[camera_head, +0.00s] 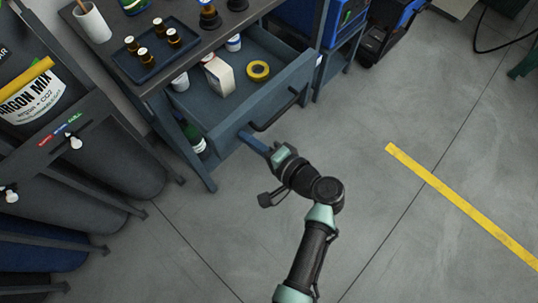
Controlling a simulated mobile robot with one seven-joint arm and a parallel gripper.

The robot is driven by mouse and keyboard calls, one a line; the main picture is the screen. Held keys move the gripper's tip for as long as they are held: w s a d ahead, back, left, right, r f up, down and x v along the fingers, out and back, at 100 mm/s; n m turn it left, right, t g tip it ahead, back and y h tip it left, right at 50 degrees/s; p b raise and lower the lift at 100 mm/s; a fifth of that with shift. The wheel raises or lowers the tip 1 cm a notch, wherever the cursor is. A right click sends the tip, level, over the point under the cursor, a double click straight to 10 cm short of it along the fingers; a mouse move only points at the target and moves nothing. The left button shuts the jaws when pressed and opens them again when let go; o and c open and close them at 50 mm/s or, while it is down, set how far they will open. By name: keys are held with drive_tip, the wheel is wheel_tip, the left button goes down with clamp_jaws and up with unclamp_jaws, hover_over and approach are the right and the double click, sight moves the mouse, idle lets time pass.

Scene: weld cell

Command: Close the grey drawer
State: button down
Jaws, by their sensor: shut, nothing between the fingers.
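The grey drawer (217,128) stands pulled out from under the workbench (124,72), with its blue-grey front facing me. A dark bar handle (276,110) runs across the drawer front. Inside the drawer are a yellow tape roll (258,71), a white and beige box (219,76) and small white containers (181,82). My gripper (250,138) is shut and empty. It is by the left part of the drawer front, left of the handle. I cannot tell whether its tip touches the front.
Gas cylinders (118,160) stand in a rack at the left. A tray of small bottles (154,50) sits on the bench. A blue machine (342,18) is at the back. The floor at right, with a yellow line (460,203), is clear.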

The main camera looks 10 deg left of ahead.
sight(200, 104)
drive_tip(key=w+a+b, duration=0.1)
drive_tip(key=w+a, duration=0.2)
drive_tip(key=a, duration=0.1)
drive_tip(key=w+a+b, duration=0.2)
drive_tip(key=w+a, duration=0.2)
drive_tip(key=a, duration=0.1)
drive_tip(key=w+a+b, duration=0.2)
drive_tip(key=w+a, duration=0.1)
drive_tip(key=a, duration=0.2)
drive_tip(key=shift+w+a+f, duration=0.1)
drive_tip(key=shift+w+f, duration=0.05)
drive_tip(key=shift+w+a+b, duration=0.35)
drive_tip(key=shift+a, duration=0.1)
drive_tip(key=shift+a+r, duration=0.1)
drive_tip(key=shift+r, duration=0.25)
drive_tip(key=shift+a+r, duration=0.1)
